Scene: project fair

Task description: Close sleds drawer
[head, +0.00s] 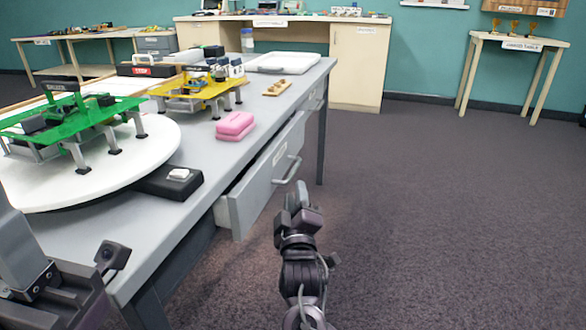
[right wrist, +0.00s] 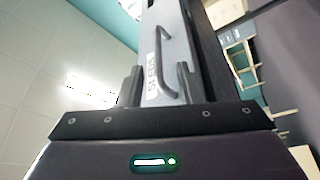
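The sleds drawer (head: 268,178) is a grey drawer in the side of the long grey table and stands pulled out. Its front has a pale label and a bar handle (head: 289,170). My right gripper (head: 297,194) is just in front of the drawer front, low and near the handle. In the right wrist view its two fingers stand apart, with the labelled drawer front (right wrist: 155,75) and handle (right wrist: 166,50) seen beyond and between them. I cannot tell whether they touch. My left gripper (head: 45,295) is partly in view at the lower left; its fingertips are unclear.
On the grey table (head: 205,215) are a white turntable (head: 150,160) with a green model, a yellow model (head: 195,90), pink blocks (head: 235,125) and a black box with a white button (head: 172,181). The carpet right of the drawer is clear. A trophy table (head: 520,42) stands far off.

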